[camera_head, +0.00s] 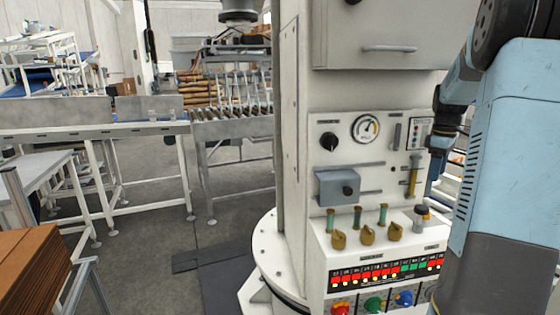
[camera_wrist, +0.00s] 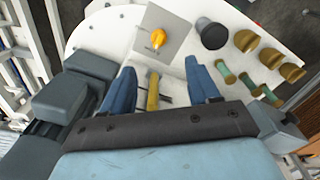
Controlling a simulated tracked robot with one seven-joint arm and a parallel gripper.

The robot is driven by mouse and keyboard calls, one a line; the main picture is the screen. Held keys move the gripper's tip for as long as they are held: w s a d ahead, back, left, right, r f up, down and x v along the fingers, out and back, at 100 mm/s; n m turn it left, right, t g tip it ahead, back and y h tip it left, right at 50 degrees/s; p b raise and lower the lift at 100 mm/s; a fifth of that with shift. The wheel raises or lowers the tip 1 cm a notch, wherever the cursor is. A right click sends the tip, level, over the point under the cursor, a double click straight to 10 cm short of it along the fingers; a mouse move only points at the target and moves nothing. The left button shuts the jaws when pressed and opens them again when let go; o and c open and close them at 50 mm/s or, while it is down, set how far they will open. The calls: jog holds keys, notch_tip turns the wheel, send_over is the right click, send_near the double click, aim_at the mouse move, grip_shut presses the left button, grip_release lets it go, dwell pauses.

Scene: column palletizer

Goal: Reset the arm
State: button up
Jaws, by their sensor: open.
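My arm (camera_head: 515,140) fills the right side of the head view, in front of the white column machine. In the wrist view, my gripper (camera_wrist: 160,86) has its two blue fingers spread apart. A yellow lever (camera_wrist: 153,90) shows in the gap between them, with no finger visibly closed on it. A yellow handle also shows on the machine's panel in the head view (camera_head: 413,178), just left of my arm. My fingertips are not clear in the head view.
The control panel has a gauge (camera_head: 366,128), several brass valves (camera_head: 367,234) and coloured buttons (camera_head: 373,305). In the wrist view, an orange knob (camera_wrist: 158,38) and a black cap (camera_wrist: 212,33) lie beyond my fingers. A roller conveyor (camera_head: 232,112) and cardboard stack (camera_head: 30,270) stand left.

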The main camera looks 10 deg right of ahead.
jog(key=s+a+r+m+t+h, duration=0.1)
jog(key=s+a+r+m, duration=0.3)
jog(key=a, duration=0.8)
jog(key=s+a+r+t, duration=0.1)
jog(key=s+a+r, duration=0.3)
jog(key=a, duration=0.7)
jog(key=s+a+f+m+t, duration=0.1)
jog(key=s+a+f, duration=0.1)
jog(key=s+a, duration=0.4)
jog(key=s+a+f+m+t+y, duration=0.1)
jog(key=s+a+f+m+t, duration=0.1)
jog(key=s+a, duration=0.4)
jog(key=shift+s+a, duration=0.15)
jog(key=shift+s, duration=2.4)
